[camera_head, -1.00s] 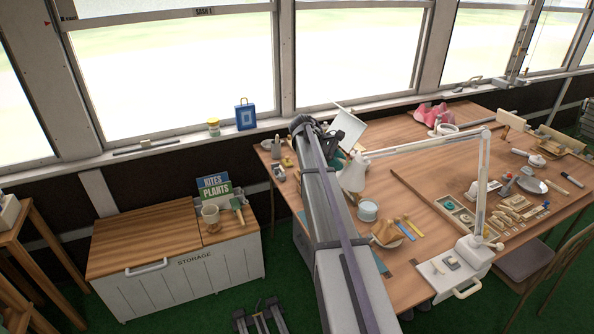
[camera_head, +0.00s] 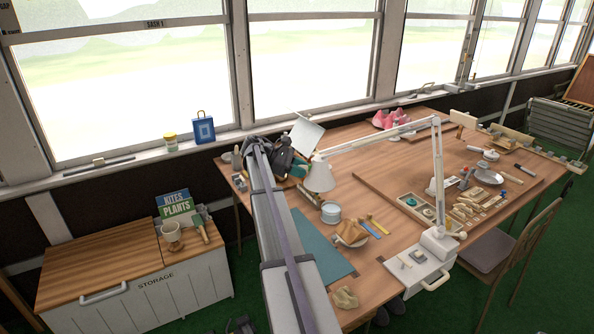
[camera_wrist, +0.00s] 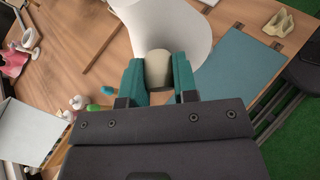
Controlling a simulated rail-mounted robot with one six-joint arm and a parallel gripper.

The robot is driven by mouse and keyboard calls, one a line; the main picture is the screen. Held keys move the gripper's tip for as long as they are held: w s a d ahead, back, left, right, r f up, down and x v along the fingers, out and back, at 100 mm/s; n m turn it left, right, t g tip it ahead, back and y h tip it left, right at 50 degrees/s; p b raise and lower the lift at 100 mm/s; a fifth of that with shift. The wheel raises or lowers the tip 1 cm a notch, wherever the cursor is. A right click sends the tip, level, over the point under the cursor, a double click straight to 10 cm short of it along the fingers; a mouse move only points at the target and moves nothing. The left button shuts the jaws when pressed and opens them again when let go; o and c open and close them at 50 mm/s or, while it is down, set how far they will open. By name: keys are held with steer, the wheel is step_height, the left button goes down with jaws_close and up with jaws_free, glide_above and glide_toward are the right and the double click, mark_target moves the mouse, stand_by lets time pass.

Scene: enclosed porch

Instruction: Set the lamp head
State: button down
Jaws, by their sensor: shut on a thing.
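The desk lamp has a white shade as its lamp head (camera_head: 319,178), hung from a jointed white arm (camera_head: 438,175) that rises from a base (camera_head: 438,243) at the table's front edge. My gripper (camera_head: 304,170) is at the left side of the head. In the wrist view, the teal fingers of my gripper (camera_wrist: 158,72) are shut on the beige knob (camera_wrist: 159,66) of the lamp head. The white shade (camera_wrist: 170,28) lies just beyond the fingers and is cut off by the top of the picture. The shade's opening faces down in the head view.
Below the head stand a pale blue tin (camera_head: 331,213) and a bowl with a brown cloth (camera_head: 350,234). A teal mat (camera_head: 318,245) lies left of them. A tilted white panel (camera_head: 306,134) stands behind my gripper. A tray of small parts (camera_head: 420,212) lies right.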

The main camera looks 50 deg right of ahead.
steer(key=c, duration=0.9)
jaws_free()
steer(key=p+v, duration=0.4)
steer(key=v, duration=0.6)
steer(key=shift+w+a+r, duration=0.15)
steer(key=shift+w+a, duration=0.05)
steer(key=shift+w, duration=0.15)
